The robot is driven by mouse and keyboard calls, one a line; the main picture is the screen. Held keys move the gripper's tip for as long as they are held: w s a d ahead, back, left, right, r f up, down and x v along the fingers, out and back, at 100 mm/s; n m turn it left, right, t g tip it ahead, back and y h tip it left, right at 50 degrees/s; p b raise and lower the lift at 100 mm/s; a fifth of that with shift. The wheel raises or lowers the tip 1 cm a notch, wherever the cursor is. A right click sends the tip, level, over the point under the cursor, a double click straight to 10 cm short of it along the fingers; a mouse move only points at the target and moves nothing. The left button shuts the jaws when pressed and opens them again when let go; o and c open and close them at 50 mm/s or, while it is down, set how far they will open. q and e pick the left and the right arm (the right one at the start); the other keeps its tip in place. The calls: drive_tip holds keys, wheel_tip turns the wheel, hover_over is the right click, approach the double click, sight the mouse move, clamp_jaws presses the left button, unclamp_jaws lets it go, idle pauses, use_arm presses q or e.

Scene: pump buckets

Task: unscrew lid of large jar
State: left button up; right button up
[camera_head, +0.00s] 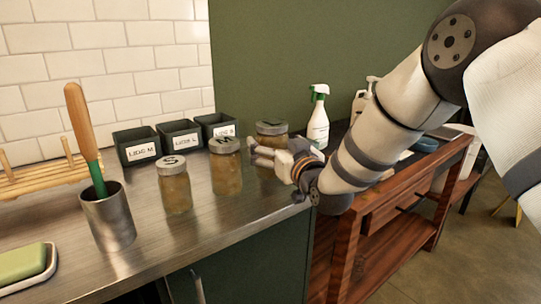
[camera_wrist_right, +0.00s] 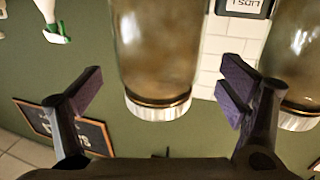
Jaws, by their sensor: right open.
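The large jar has a lid (camera_head: 271,128) marked L and stands at the back right of the metal counter. My right gripper (camera_head: 256,154) is open in front of it and hides part of its body. In the right wrist view the picture is upside down. There the jar's glass body (camera_wrist_right: 155,50) and lid rim (camera_wrist_right: 158,108) appear between the two spread fingers of my right gripper (camera_wrist_right: 160,88), with gaps on both sides. I cannot tell how deep the jar lies between them. The lid is on the jar. My left gripper is out of view.
The medium jar (camera_head: 226,168) and small jar (camera_head: 174,186) stand to the left, both lidded. Three dark labelled bins (camera_head: 180,138) line the wall. A metal cup (camera_head: 108,217) holds a utensil. A spray bottle (camera_head: 317,122) stands behind, right of the large jar.

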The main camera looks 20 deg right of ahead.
drive_tip(key=w, duration=0.3)
drive_tip(key=shift+a+f, duration=0.1)
drive_tip(key=shift+f, duration=0.1)
drive_tip(key=shift+w+r, duration=0.1)
drive_tip(key=shift+w, duration=0.15)
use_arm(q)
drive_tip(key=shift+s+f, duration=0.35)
use_arm(e)
drive_tip(key=shift+r, duration=0.15)
drive_tip(key=c, duration=1.3)
drive_tip(key=shift+c, duration=0.8)
